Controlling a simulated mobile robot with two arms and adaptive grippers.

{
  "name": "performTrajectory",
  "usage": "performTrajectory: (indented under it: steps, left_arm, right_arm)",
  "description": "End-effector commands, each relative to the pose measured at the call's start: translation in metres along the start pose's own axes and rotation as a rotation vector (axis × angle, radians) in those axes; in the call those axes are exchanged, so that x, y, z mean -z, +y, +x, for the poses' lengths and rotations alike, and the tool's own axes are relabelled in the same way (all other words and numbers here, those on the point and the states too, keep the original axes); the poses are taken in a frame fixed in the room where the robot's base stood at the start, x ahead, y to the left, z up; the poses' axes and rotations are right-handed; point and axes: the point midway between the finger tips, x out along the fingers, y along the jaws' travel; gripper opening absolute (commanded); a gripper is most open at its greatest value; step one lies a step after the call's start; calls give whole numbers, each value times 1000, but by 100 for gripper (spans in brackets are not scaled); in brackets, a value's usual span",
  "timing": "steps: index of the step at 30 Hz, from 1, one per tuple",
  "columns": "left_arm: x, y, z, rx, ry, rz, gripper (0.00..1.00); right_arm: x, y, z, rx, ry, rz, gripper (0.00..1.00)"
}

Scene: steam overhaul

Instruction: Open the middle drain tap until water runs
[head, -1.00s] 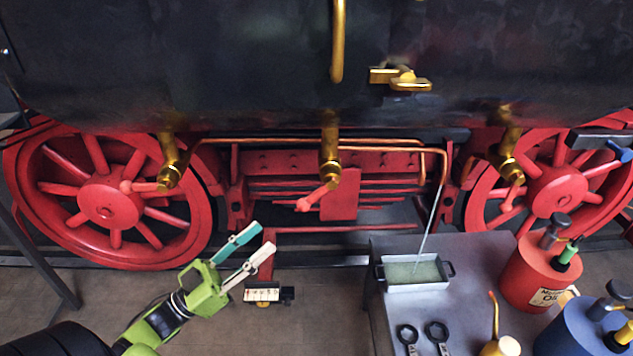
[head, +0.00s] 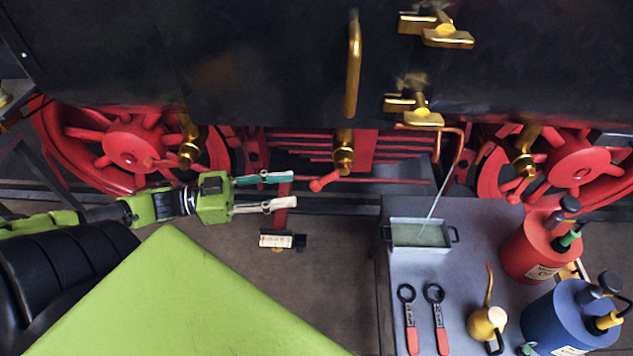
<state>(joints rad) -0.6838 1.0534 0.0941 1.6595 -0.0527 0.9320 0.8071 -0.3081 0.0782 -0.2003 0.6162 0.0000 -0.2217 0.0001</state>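The middle drain tap (head: 343,155) is a brass body under the dark boiler side. Its red lever (head: 325,182) slants down to the left and ends in a round knob. I see no water at its mouth. My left gripper (head: 294,189) comes in from the left at about the lever's height in the head view. Its teal and white fingers are apart and empty, and point right at the knob, with a small gap between in the picture. How far off in depth I cannot tell. My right gripper is not in view.
Similar taps stand left (head: 189,150) and right (head: 524,160), before red wheels. A grey table (head: 465,270) at right bears a tray (head: 420,247), two ring-ended tools, an oil can (head: 487,322) and red and blue canisters. A small labelled block (head: 282,240) is below my gripper.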

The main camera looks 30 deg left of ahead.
Motion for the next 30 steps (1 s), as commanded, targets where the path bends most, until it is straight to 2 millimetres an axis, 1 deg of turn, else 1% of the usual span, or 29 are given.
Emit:
performTrajectory:
  steps: [1,3,9,15,21,28,29,30]
  left_arm:
    - [2,0,9,-1,4,2,37]
    - [2,-1,21,-1,5,2,37]
    - [2,0,50,1,4,1,37]
    - [1,0,69,1,2,0,37]
    - [0,0,77,1,0,0,37]
    - [0,0,77,1,-1,-1,37]
    - [0,0,77,1,-1,-1,32]
    - [0,0,77,1,0,-1,21]
  right_arm:
    - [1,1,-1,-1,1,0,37]
    - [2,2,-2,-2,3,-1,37]
    - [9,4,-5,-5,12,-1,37]
    - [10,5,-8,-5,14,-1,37]
    - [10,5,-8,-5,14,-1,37]
    - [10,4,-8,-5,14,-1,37]
    - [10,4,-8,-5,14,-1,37]
    - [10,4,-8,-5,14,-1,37]
